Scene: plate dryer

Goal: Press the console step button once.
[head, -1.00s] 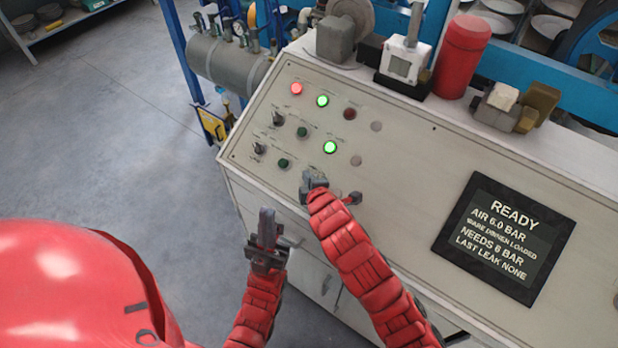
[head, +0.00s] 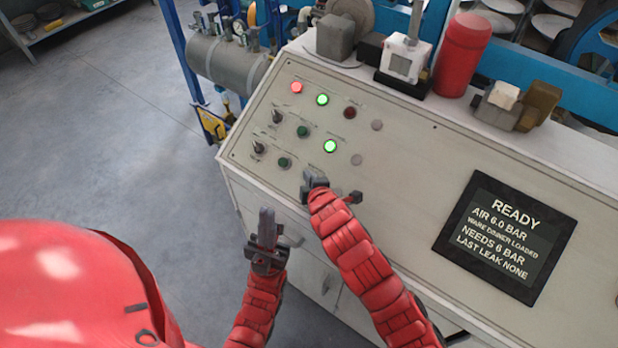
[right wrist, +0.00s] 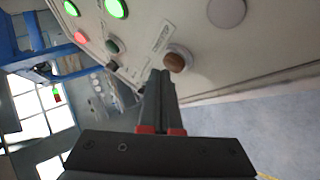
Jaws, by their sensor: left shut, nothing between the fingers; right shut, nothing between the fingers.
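The console (head: 400,160) has a sloped panel with lamps, switches and buttons. My right gripper (head: 312,182) is shut and empty, at the panel's lower part. In the right wrist view its closed fingertips (right wrist: 160,75) are beside a brown round button (right wrist: 178,60) with a metal ring. In the head view that button seems hidden behind my gripper. My left gripper (head: 267,225) is shut and empty, in front of the console's near face.
A lit red lamp (head: 296,88) and lit green lamps (head: 322,99) (head: 330,146) are on the panel, with dark green buttons (head: 302,132) and switches (head: 277,117). A display (head: 505,238) reads READY, air 6.0 bar. A red cylinder (head: 464,55) stands on the console top.

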